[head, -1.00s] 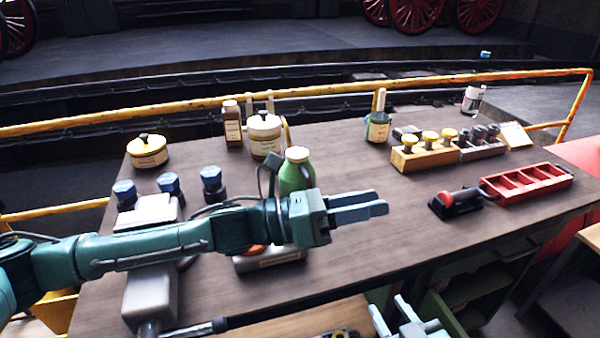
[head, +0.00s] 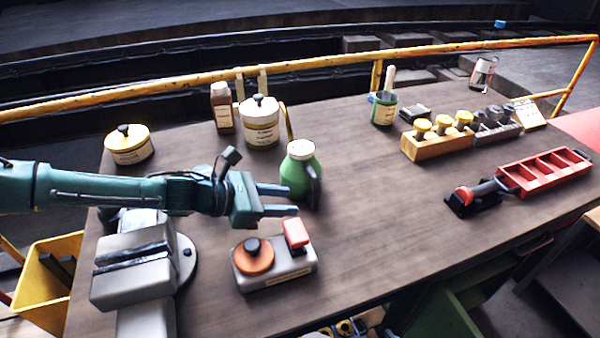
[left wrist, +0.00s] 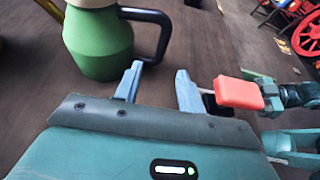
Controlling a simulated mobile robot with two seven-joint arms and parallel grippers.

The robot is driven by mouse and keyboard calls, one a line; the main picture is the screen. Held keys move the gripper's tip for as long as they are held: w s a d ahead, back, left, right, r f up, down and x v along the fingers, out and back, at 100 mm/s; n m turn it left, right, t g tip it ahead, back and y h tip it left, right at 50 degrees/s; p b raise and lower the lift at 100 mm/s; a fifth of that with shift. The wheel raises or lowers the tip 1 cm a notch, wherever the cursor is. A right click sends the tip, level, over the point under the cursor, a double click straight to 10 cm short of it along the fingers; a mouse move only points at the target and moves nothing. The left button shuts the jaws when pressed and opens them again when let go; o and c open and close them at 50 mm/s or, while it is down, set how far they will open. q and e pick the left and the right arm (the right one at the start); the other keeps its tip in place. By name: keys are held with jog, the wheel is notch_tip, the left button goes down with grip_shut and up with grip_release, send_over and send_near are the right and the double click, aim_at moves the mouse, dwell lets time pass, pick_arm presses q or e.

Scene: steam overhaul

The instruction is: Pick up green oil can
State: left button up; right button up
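The green oil can (head: 300,180) stands upright on the workbench, with a pale cap and a dark handle. Its lower body and handle also show at the upper left of the left wrist view (left wrist: 100,42). My left gripper (head: 291,200) is open and empty. Its fingers point at the can from the left in the head view, close to its lower body and handle; the can is not between them in the wrist view (left wrist: 158,72). Teal parts at the right edge of the wrist view seem to be my right arm; its fingers cannot be made out.
A grey block with an orange knob and a red-topped lever (head: 275,265) sits just in front of the left gripper. A cream canister (head: 260,127) and brown bottle (head: 222,108) stand behind. A red tray (head: 545,177) lies at right. The bench middle is clear.

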aim_at(316, 203)
pick_arm(q)
jog(key=x, duration=0.8)
jog(key=shift+w+d, duration=0.1)
jog(key=shift+d, duration=0.05)
jog(key=shift+c, duration=0.5)
grip_shut()
